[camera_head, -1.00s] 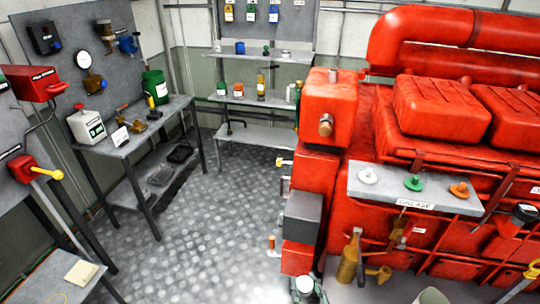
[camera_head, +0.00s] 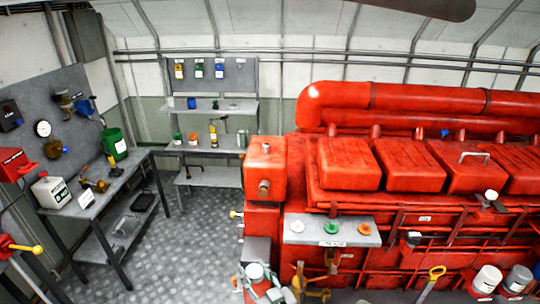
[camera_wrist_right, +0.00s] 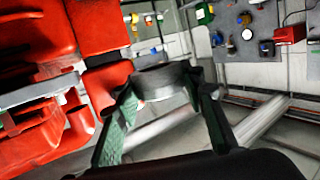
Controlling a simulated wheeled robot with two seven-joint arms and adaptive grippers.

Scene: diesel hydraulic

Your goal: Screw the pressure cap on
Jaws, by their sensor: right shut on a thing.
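My right gripper (camera_head: 262,286) shows at the bottom of the head view, left of the engine's front end. In the right wrist view its green-lined fingers (camera_wrist_right: 158,98) are shut on a grey round cap (camera_wrist_right: 160,80), seen side-on. The cap also shows in the head view as a pale disc (camera_head: 255,271). The red header tank (camera_head: 266,178) stands at the left end of the engine, with a small metal neck (camera_head: 266,147) on top and a brass fitting on its front. The gripper and cap are apart from this tank, in front of it and lower. My left gripper is not in view.
A grey shelf (camera_head: 300,238) with white, green and orange caps juts from the red engine (camera_head: 420,215). A workbench (camera_head: 95,198) is at left, shelves behind. The chequered floor (camera_head: 180,240) between is clear.

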